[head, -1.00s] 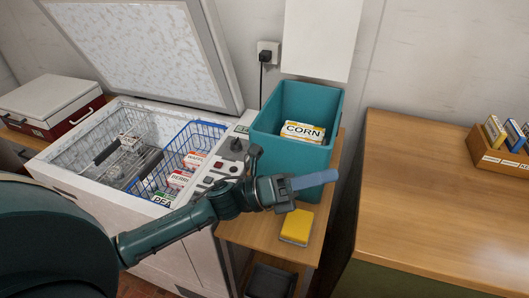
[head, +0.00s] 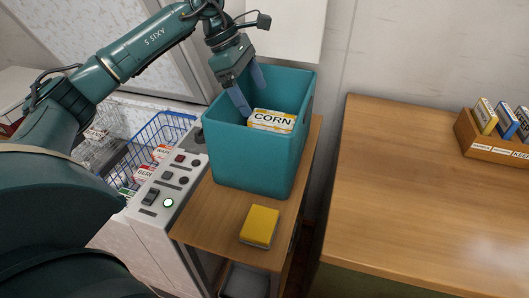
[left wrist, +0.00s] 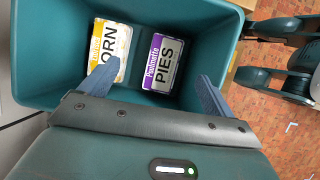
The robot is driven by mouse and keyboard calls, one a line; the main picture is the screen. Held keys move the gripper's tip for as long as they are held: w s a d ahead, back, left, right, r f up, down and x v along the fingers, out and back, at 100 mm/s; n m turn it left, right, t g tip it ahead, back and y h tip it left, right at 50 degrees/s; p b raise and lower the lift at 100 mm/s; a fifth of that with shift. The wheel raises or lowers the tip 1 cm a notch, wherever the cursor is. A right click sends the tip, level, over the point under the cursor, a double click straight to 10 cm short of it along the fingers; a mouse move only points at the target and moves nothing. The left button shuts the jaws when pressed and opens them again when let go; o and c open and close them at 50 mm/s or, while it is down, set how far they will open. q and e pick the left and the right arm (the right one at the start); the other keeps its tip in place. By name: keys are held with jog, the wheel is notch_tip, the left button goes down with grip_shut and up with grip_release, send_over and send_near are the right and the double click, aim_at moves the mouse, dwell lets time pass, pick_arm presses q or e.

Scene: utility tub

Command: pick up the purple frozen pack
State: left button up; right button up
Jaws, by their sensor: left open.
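The purple pack, lettered PIES (left wrist: 163,63), lies in the teal tub (head: 262,155) in the left wrist view. The tub's near wall hides it in the head view. A yellow and white CORN pack (head: 272,120) lies beside it, on its left in the left wrist view (left wrist: 109,47). My left gripper (head: 251,101) points down into the tub's mouth, open and empty. In the left wrist view its fingers (left wrist: 160,72) are spread, one overlapping the CORN pack's edge and the other right of the PIES pack. My right gripper is not in view.
The tub's walls (left wrist: 60,99) surround both packs. A yellow sponge-like block (head: 260,226) lies on the wooden stand in front of the tub. An open chest freezer with a blue wire basket (head: 165,133) is at left. The wooden counter (head: 410,190) at right is mostly clear.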

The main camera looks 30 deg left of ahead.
pick_arm(q)
jog(key=shift+g+y, duration=0.3)
jog(key=f, duration=0.3)
jog(key=f+p, duration=0.1)
jog(key=f, duration=0.2)
jog(key=s+d+f, duration=0.1)
jog(key=f, duration=0.3)
jog(key=p+x, duration=0.1)
jog(key=x, duration=0.4)
jog(key=shift+d+f, duration=0.1)
jog(key=shift+f, duration=0.25)
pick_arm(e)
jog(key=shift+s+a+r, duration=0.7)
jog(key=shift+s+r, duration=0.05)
pick_arm(q)
jog(key=shift+f+b, duration=0.2)
jog(key=shift+b, duration=0.1)
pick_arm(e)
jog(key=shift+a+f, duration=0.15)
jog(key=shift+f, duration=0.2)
pick_arm(q)
jog(key=shift+c, duration=0.4)
jog(key=c, duration=1.2)
